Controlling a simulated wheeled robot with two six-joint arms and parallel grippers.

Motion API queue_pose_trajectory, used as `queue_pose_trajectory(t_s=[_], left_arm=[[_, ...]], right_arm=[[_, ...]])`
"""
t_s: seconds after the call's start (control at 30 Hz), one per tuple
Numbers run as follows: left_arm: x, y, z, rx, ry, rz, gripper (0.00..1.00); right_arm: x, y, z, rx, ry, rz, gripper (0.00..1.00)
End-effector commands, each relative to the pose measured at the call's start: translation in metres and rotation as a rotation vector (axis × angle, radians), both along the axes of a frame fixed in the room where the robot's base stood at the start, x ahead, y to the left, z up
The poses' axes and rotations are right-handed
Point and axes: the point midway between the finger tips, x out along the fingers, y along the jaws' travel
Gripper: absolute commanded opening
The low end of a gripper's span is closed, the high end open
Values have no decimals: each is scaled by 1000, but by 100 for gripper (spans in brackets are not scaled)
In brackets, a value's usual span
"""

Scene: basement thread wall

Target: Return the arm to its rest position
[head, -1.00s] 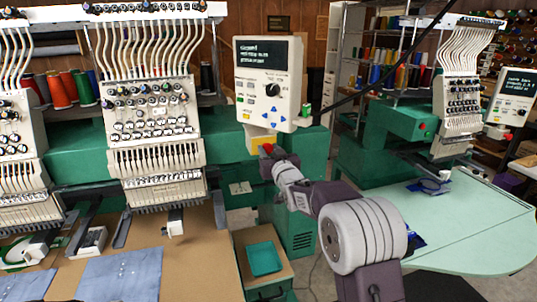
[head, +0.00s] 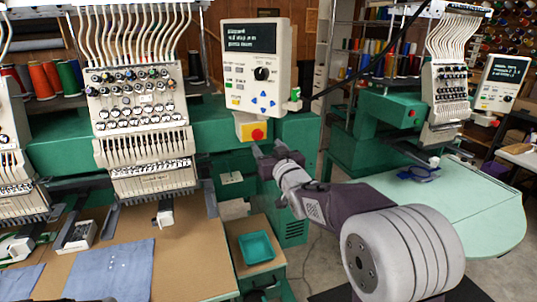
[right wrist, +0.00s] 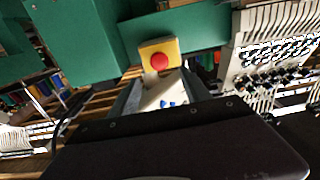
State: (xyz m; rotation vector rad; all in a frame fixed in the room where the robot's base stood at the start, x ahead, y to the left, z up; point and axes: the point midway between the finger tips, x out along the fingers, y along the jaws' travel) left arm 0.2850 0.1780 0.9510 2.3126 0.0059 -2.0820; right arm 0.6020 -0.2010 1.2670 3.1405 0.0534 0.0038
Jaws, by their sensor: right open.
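My right arm reaches in from the lower right of the head view. My right gripper (head: 268,150) is open and empty, its fingers pointing toward the red button (head: 257,134) on a yellow box under the control panel. I see a gap between the fingertips and the button. The button also shows in the right wrist view (right wrist: 159,62), straight ahead beyond the fingers. My left gripper is in neither view.
The control panel (head: 252,68) stands above the button on the green embroidery machine (head: 210,128). A teal tray (head: 256,247) sits on a small cabinet below. Blue cloth (head: 112,270) lies on the brown table. A pale green table (head: 440,208) is at right.

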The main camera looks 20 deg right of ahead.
Motion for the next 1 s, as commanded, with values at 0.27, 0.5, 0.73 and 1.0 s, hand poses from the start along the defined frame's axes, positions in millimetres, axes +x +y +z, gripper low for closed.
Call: queue_pose_trajectory(t_s=[0.27, 0.5, 0.73, 1.0], left_arm=[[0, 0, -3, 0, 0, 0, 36], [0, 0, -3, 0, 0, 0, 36], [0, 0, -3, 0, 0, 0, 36], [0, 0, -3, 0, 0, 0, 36]], right_arm=[[-11, 0, 0, 1, 1, 0, 56], [-22, 20, -17, 10, 45, 33, 56], [-112, 23, -193, 27, 651, -18, 56], [-275, 22, -309, 22, 1301, -47, 56]])
